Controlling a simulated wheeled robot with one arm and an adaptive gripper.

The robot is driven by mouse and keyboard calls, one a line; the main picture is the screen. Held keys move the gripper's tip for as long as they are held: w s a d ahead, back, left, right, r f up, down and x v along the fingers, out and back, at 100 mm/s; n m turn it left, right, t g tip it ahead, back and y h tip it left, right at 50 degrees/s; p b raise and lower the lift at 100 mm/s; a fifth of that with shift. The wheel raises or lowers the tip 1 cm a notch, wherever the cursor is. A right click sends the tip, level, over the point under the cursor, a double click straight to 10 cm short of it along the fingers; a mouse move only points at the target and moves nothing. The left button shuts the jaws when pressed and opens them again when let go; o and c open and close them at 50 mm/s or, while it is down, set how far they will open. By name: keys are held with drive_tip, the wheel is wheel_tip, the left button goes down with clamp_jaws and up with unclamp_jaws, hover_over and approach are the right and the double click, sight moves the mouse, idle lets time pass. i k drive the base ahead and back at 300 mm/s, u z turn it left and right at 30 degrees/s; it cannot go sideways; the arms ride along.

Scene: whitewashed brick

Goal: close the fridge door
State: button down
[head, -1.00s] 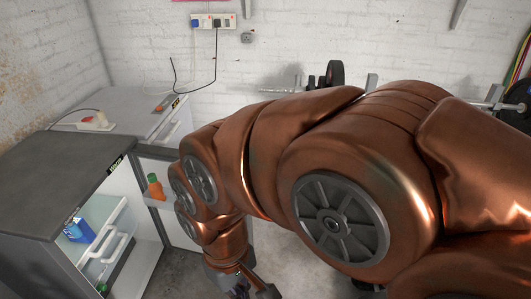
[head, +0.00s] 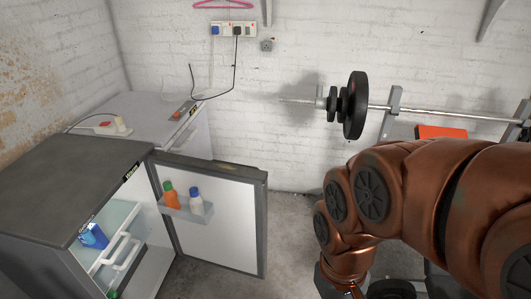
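The small dark grey fridge (head: 70,185) stands at the left, its front open. Its door (head: 225,235) is swung wide open, with the white inner side facing me. The door shelf holds an orange bottle with a green cap (head: 171,196) and a white bottle with a blue cap (head: 196,201). Inside the fridge are a blue carton (head: 93,236) and white shelves. My copper-coloured arm reaches in from the right, to the right of the door and apart from it. My gripper is at the bottom edge of the head view, cut off, so its fingers cannot be made out.
A white appliance (head: 150,115) with a plug strip on top stands behind the fridge. A barbell (head: 355,105) on a rack is at the back right. Grey floor (head: 290,235) between the door and my arm is clear.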

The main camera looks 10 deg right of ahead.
sight(231, 235)
drive_tip(key=i, duration=0.65)
drive_tip(key=u, duration=0.65)
drive_tip(key=i, duration=0.45)
drive_tip(key=u, duration=0.4)
